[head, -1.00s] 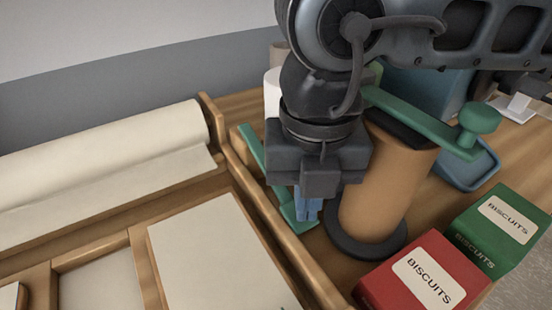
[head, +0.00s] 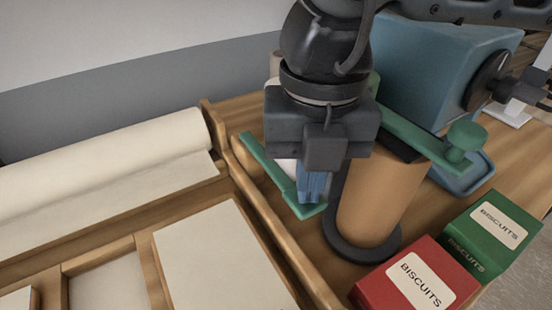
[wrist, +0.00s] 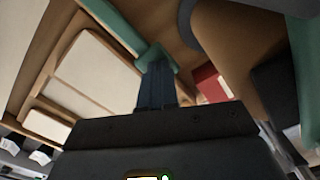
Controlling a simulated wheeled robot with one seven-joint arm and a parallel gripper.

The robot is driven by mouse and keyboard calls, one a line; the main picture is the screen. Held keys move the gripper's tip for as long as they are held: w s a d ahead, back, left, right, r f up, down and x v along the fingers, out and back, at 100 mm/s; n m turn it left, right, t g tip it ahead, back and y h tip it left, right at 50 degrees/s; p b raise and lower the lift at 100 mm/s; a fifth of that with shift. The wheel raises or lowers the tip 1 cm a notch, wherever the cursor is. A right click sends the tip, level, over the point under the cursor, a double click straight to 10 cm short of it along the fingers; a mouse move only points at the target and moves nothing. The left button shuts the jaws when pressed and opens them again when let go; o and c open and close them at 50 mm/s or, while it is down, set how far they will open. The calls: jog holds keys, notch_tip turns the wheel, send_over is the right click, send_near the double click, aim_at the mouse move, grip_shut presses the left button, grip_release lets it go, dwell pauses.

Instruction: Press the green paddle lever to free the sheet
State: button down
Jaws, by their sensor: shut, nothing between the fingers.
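The green paddle lever (head: 272,163) lies beside the wooden tray edge in the head view, its near end widening into a flat paddle. It also shows in the wrist view (wrist: 118,20). My gripper (head: 311,199) points down with its blue fingers shut and empty, over the paddle end. In the wrist view its fingertips (wrist: 156,68) overlap the paddle end; I cannot tell whether they touch. The sheet (head: 222,258) lies flat in the wooden tray, left of the lever. My gripper hides part of the lever's surroundings.
An orange cylinder (head: 380,205) on a dark base stands right of my gripper, under a green arm with a knob (head: 466,138). Red (head: 385,280) and green (head: 470,238) biscuit boxes stand at front right. A paper roll (head: 110,165) lies left. A blue machine (head: 435,75) stands behind.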

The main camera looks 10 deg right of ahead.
jog(key=shift+r+p, duration=1.05)
jog(key=shift+r, duration=1.9)
